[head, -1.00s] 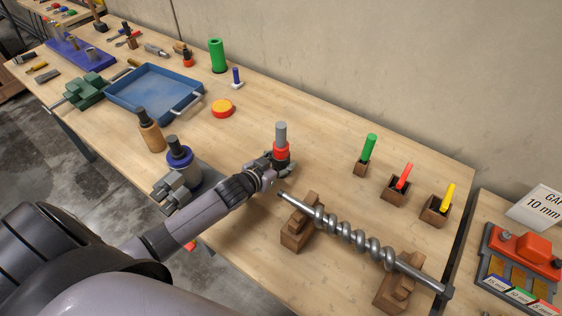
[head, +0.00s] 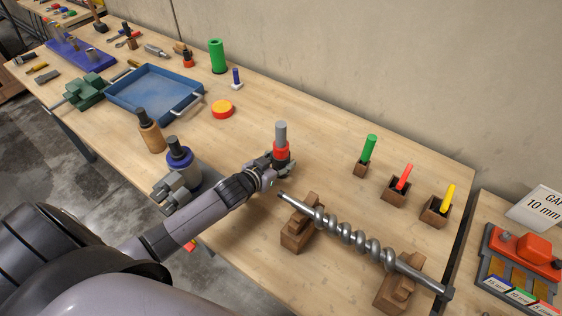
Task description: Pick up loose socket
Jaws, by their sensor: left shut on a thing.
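My left gripper (head: 268,168) reaches in from the left over the middle of the table. It is shut on the loose socket (head: 281,150), an upright piece with a red band and a grey pin on top. The gripper's fingers hide the lower part of the socket, so I cannot tell whether its base touches the table. My right gripper does not show.
The wooden table (head: 330,160) is clear behind the socket. A steel auger (head: 360,238) rests on wooden blocks (head: 297,235) to the right. Small wooden holders with green (head: 369,148), red (head: 404,177) and yellow (head: 448,197) pieces stand at the right. A blue tray (head: 201,92) lies to the left.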

